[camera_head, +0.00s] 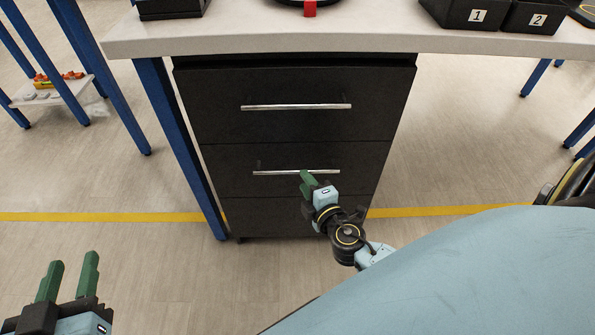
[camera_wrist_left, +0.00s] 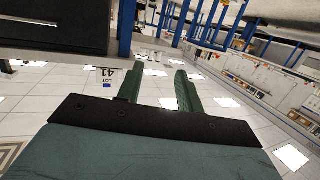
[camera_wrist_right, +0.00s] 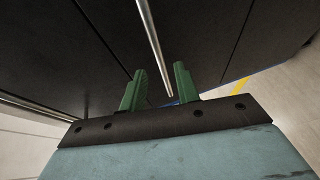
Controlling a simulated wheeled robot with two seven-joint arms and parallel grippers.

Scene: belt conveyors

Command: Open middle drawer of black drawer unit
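The black drawer unit (camera_head: 286,120) stands under the table, its stacked drawers looking shut. The middle drawer (camera_head: 225,168) has a silver bar handle (camera_head: 272,172). My right gripper (camera_head: 307,178) is at the right part of this handle. In the right wrist view, its green fingers are apart and the silver handle (camera_wrist_right: 150,40) runs into the gap between them; I cannot tell whether they touch it. My left gripper (camera_head: 70,262) is open and empty, low at the left, away from the unit; its parted fingers also show in the left wrist view (camera_wrist_left: 191,78).
The top drawer has its own silver handle (camera_head: 296,107). The light tabletop (camera_head: 340,38) overhangs the unit, with black bins (camera_head: 483,15) on it. A blue table leg (camera_head: 180,145) stands close at the unit's left. The floor in front is clear.

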